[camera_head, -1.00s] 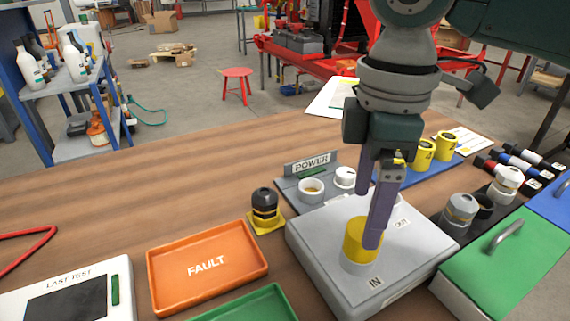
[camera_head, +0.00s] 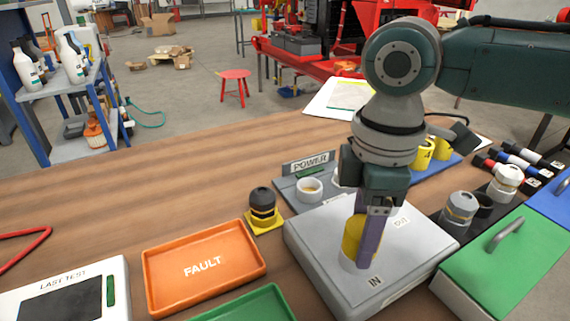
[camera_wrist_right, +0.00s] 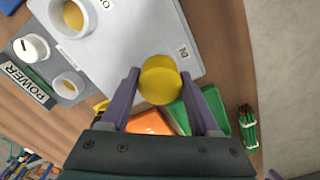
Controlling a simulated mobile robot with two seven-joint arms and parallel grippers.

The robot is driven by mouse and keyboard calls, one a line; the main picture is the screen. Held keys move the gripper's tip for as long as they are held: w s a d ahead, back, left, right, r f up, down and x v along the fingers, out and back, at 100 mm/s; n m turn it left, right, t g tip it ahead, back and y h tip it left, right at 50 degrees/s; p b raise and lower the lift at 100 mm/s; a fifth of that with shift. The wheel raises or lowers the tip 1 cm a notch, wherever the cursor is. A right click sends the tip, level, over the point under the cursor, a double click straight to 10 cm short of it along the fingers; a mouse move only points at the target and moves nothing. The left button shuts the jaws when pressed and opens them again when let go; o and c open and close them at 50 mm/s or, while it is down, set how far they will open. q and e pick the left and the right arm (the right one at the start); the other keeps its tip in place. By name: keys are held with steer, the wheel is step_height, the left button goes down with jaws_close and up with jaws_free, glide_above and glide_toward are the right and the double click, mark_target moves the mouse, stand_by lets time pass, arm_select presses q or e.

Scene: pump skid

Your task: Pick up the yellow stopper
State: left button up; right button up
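The yellow stopper (camera_head: 351,238) stands upright in the port marked IN on the grey box (camera_head: 318,245). In the right wrist view, the stopper (camera_wrist_right: 160,80) shows as a round yellow top between my fingertips. My right gripper (camera_head: 364,250) points down at the stopper, with one finger in front of its right side in the head view. The fingers (camera_wrist_right: 160,75) look open, one on either side of the stopper. I cannot tell whether they touch it. The other finger is mostly hidden in the head view. My left gripper is not in view.
An orange FAULT tray (camera_head: 205,265) and a black-and-yellow button (camera_head: 263,206) are left of the box. The POWER panel (camera_head: 290,187) is behind it. A green box with a handle (camera_head: 510,262) is at right. Two yellow parts (camera_head: 441,148) stand on a blue mat behind.

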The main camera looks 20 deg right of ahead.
jaws_close()
stand_by(0.4)
step_height(320, 180, up, 20)
steer(key=p, duration=0.3)
